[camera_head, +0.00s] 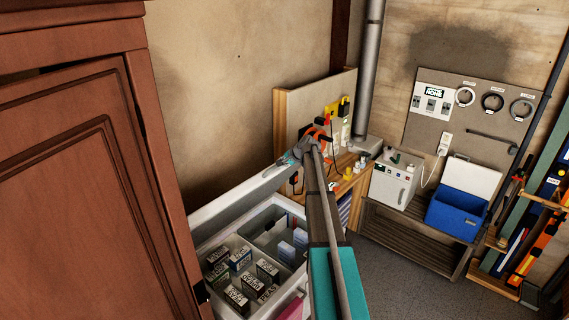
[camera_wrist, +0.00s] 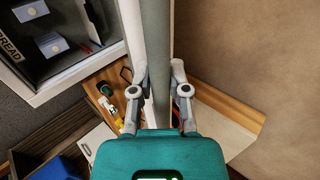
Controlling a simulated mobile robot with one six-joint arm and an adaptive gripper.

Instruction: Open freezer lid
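The chest freezer (camera_head: 208,246) stands at the lower middle of the head view, with boxed goods visible inside. Its pale lid (camera_head: 232,199) is raised steeply along the far left side. My gripper (camera_head: 283,165) is at the lid's upper right end. In the wrist view, the lid (camera_wrist: 159,50) runs as a grey upright slab between my two fingers (camera_wrist: 159,80). One finger lies close against each face, and the gripper appears shut on the lid. The open freezer's rim (camera_wrist: 85,70) shows at upper left. My arm hides the freezer's right end in the head view.
A wooden cabinet door (camera_head: 85,190) fills the left, close to the freezer. A wooden workbench with a back panel (camera_head: 310,105) stands behind my arm. A blue cooler (camera_head: 457,212) and a small white unit (camera_head: 396,184) sit at right.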

